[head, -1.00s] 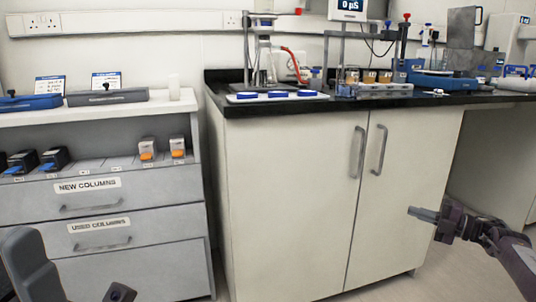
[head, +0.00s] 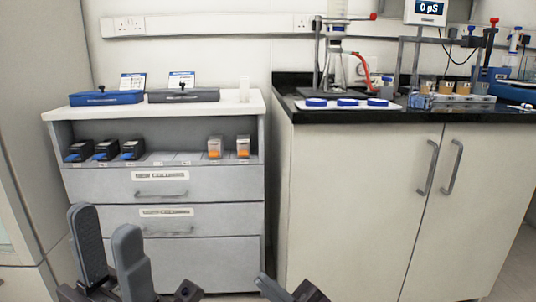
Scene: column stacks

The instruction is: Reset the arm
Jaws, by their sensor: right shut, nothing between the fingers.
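My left gripper (head: 105,219) is in the lower left of the head view. Its two grey finger pads point up and stand apart with nothing between them. The pads overlap the left side of the drawer cabinet in the picture. My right gripper (head: 267,284) shows at the bottom edge, right of the left one, in front of the lower cabinets. It is shut and empty, and most of its arm is out of frame.
A grey drawer cabinet (head: 98,186) holds black boxes (head: 106,150) and two orange-and-white columns (head: 215,147) on its shelf. A black-topped bench (head: 300,117) on the right carries a stand, blue-capped dishes and a rack of beakers.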

